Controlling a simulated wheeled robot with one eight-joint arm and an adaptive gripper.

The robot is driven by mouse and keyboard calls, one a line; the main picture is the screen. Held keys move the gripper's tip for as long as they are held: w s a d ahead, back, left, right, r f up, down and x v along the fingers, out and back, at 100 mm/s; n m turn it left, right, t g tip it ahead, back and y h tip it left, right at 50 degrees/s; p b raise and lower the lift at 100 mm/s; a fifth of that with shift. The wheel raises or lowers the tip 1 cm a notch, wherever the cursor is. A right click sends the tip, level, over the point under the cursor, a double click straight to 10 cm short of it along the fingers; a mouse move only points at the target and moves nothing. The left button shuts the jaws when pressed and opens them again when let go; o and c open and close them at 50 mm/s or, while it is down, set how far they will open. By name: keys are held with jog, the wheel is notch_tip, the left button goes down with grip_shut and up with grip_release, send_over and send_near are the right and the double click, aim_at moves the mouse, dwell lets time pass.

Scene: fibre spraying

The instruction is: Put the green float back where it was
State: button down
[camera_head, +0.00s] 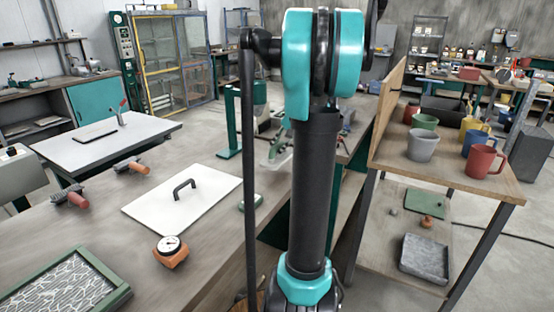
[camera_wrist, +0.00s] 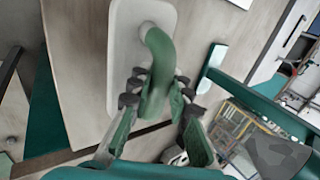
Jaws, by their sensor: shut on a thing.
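The green float shows in the wrist view as a pale rounded plate (camera_wrist: 126,28) with a curved green handle (camera_wrist: 160,55). My gripper (camera_wrist: 157,95) is shut on the handle, with one finger on each side of it. The plate lies over a brown wooden surface (camera_wrist: 78,70) in this view. I cannot tell whether it touches that surface or hangs above it.
A white board with a black handle (camera_head: 150,207), an orange-based dial gauge (camera_head: 170,250) and a green-framed tray (camera_head: 112,283) occupy the left bench. Several mugs (camera_head: 422,146) stand on the right shelf. A green stand (camera_head: 229,154) is behind.

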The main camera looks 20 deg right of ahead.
aim_at(278, 157)
jog(key=shift+f, duration=2.45)
jog(key=shift+f, duration=0.1)
jog(key=c, duration=1.4)
grip_release()
jog(key=v, duration=1.2)
